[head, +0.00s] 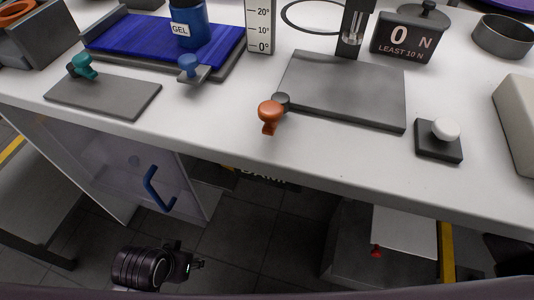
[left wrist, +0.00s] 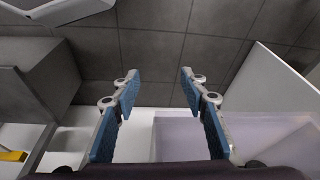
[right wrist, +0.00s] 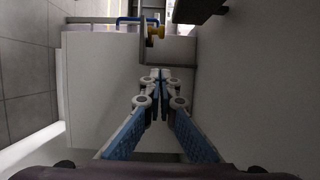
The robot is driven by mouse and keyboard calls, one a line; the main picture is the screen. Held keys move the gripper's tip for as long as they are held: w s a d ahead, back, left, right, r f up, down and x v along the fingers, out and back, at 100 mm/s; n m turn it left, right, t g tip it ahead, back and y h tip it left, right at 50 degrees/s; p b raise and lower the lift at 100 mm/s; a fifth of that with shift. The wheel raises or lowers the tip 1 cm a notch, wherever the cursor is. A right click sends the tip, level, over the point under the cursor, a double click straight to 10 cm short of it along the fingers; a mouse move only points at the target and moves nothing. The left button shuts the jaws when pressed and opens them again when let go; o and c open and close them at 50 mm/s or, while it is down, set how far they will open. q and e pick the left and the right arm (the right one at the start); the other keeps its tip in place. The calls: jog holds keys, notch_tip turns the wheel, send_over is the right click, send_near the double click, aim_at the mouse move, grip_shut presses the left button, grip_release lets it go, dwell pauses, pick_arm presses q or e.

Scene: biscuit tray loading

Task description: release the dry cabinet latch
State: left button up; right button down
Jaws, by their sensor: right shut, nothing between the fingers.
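In the right wrist view a yellow piece (right wrist: 156,32), perhaps the latch, shows at a grey bracket (right wrist: 178,50) beyond my fingertips. A blue handle (right wrist: 137,20) is behind it. My right gripper (right wrist: 160,76) is shut and empty, pointing at the bracket; I cannot tell whether it touches. In the head view the blue handle (head: 158,190) is on a pale see-through cabinet door (head: 120,165) under the bench. My left gripper (left wrist: 161,80) is open and empty, over the floor with a pale translucent panel (left wrist: 180,135) nearby.
The white bench top (head: 330,160) overhangs the cabinet and hides part of the space below. On it are a grey plate (head: 340,90), an orange knob (head: 270,112) and a force readout (head: 408,38). A grey box with a red knob (head: 376,251) stands below right.

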pick_arm(q)
jog(key=shift+f, duration=0.95)
pick_arm(e)
jog(key=s+a, duration=0.3)
jog(key=a, duration=0.9)
jog(key=shift+s+a, duration=0.2)
jog(key=shift+a, duration=0.2)
pick_arm(q)
jog(key=shift+w+r, duration=0.1)
